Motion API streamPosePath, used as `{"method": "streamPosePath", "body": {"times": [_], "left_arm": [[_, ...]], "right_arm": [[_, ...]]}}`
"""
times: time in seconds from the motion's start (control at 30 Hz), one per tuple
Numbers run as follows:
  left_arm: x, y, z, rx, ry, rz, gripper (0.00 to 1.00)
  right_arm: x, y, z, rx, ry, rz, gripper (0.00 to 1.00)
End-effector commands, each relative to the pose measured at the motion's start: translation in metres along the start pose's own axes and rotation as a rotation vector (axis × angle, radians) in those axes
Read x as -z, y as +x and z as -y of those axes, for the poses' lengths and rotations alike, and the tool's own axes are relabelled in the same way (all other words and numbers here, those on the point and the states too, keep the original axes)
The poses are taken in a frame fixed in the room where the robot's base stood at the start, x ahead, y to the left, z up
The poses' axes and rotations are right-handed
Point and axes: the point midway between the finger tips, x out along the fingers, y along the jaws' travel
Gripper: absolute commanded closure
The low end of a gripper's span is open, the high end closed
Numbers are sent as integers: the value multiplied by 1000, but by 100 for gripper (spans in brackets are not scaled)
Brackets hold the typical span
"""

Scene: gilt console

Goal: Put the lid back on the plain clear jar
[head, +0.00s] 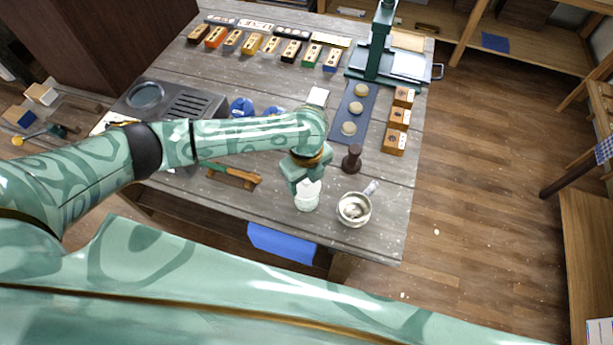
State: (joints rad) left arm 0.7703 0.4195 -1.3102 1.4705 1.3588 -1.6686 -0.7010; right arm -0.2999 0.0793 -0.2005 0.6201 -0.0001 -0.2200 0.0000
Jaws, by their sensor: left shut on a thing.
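The clear jar (307,204) stands near the front edge of the grey wooden table, just below my left gripper. My left gripper (308,186) points down over the jar, shut on a small whitish piece that looks like the lid (311,187). The lid is at or just above the jar's mouth; the fingers partly hide it, and I cannot tell whether it touches the rim. My right gripper is not in view.
A metal mortar with a pestle (354,209) stands close right of the jar, with a dark wooden stamp (352,158) behind it. A brush (234,177) lies to the left. A green press (377,55) and several small boxes (271,45) stand at the back.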

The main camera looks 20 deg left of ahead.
Motion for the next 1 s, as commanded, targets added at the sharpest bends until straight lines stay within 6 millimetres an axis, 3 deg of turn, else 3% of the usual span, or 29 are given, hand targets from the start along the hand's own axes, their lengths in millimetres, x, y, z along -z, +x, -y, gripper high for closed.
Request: {"method": "streamPosePath", "body": {"times": [1.0], "left_arm": [[0,3,0,0,0,-1,59]], "right_arm": [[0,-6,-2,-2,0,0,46]]}}
